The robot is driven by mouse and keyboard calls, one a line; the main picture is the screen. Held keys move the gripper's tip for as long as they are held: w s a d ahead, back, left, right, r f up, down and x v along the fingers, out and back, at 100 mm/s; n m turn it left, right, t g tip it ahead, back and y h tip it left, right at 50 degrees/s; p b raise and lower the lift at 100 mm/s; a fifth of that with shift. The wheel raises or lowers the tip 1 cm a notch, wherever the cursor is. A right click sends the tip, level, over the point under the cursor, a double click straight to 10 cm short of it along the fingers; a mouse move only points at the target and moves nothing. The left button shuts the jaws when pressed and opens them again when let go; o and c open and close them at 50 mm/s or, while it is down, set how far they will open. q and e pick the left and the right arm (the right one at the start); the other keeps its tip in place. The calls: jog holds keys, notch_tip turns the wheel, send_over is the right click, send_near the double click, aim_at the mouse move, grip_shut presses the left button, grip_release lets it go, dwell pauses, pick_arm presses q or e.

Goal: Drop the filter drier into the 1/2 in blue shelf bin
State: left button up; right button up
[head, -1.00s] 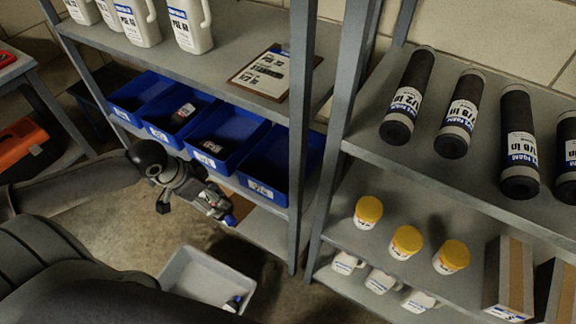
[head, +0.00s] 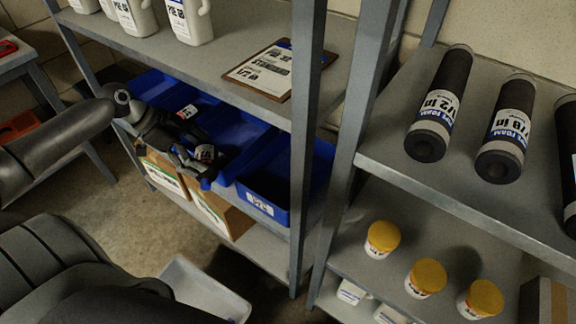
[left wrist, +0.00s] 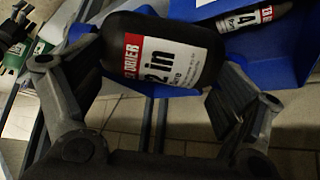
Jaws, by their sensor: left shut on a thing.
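My left gripper (head: 193,163) is at the front of the blue shelf bins, over the front edge of the middle ones. It is shut on the filter drier, a black cylinder (left wrist: 165,50) with a red and white label reading "2 in" at its end, which lies between the fingers in the left wrist view. Behind it a blue bin (left wrist: 290,65) holds another labelled drier (left wrist: 255,18). In the head view the right-hand blue bin (head: 290,170) looks empty; its front tag is too small to read. A labelled item (head: 187,112) lies in a bin farther left. My right gripper is not in view.
A shelf with a clipboard (head: 258,70) and white jugs (head: 185,20) is above the bins. Cardboard boxes (head: 215,208) stand below. A grey upright (head: 305,150) rises to the right. A grey tote (head: 205,290) is on the floor.

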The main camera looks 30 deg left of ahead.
pick_arm(q)
jog(key=shift+w+d+f+t+h+b, duration=0.5)
jog(key=shift+w+d+h, duration=0.15)
jog(key=shift+d, duration=0.15)
jog(key=w+d+b, duration=0.2)
jog(key=w+d, duration=0.8)
jog(key=d, duration=0.3)
jog(key=w+d+f+y, duration=0.1)
jog(key=f, duration=0.1)
jog(key=d+f+g+y, duration=0.1)
jog(key=f, duration=0.1)
jog(key=w+d+f+g+y, duration=0.1)
jog(key=f, duration=0.1)
jog(key=shift+w+d+y+b, duration=0.25)
jog(key=shift+w+d+b, duration=0.05)
jog(key=shift+w+b, duration=0.05)
jog(key=shift+f, duration=0.15)
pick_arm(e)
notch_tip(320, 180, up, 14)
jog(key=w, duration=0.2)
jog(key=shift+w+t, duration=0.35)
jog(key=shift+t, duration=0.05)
